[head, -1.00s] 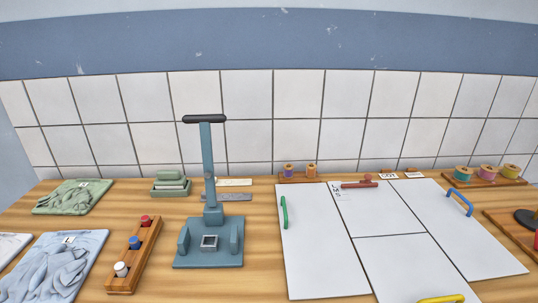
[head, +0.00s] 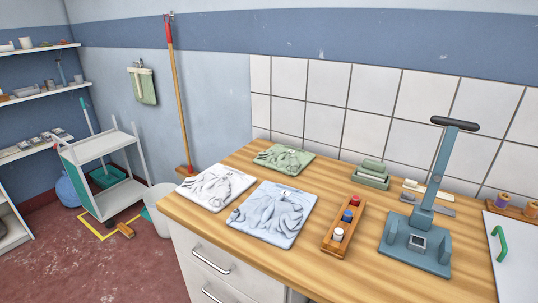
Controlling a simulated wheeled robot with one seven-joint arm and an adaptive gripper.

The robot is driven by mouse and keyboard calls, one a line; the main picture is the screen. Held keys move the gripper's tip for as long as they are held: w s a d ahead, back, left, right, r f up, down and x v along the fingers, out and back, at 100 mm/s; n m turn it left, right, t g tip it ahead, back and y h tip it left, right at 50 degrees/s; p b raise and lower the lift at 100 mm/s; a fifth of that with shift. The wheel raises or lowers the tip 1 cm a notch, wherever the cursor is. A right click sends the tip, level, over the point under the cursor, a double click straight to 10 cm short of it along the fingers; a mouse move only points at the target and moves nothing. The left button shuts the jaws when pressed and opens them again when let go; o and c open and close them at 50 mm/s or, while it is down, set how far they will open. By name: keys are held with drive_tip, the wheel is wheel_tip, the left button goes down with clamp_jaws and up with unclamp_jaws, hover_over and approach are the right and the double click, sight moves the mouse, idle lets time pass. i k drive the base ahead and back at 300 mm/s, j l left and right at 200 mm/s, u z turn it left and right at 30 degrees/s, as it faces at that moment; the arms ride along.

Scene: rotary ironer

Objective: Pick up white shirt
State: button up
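The white shirt (head: 217,186) lies folded flat on the wooden counter, near its left front corner. A light blue shirt (head: 272,213) lies just to its right, and a green shirt (head: 284,158) lies behind them towards the tiled wall. My gripper does not show in the head view.
A wooden rack (head: 343,229) with red, blue and white spools stands right of the shirts. A blue-grey press (head: 417,240) with a tall lever stands further right. A white trolley (head: 101,175) and bin (head: 160,205) stand on the floor left.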

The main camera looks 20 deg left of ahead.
sight(215, 187)
drive_tip(key=u, duration=1.3)
drive_tip(key=z, duration=0.35)
drive_tip(key=i+j+z, duration=0.15)
drive_tip(key=z, duration=0.15)
drive_tip(key=i+j+z, duration=0.1)
drive_tip(key=j+z, duration=0.15)
drive_tip(key=j, duration=0.15)
drive_tip(key=j+z, duration=0.3)
drive_tip(key=i+j+z, duration=0.1)
drive_tip(key=j, duration=0.6)
drive_tip(key=i+j, duration=0.15)
drive_tip(key=j, duration=0.6)
drive_tip(key=i+j+z, duration=0.15)
drive_tip(key=j, duration=0.6)
drive_tip(key=j+z, duration=0.1)
drive_tip(key=j, duration=0.65)
drive_tip(key=i, duration=0.05)
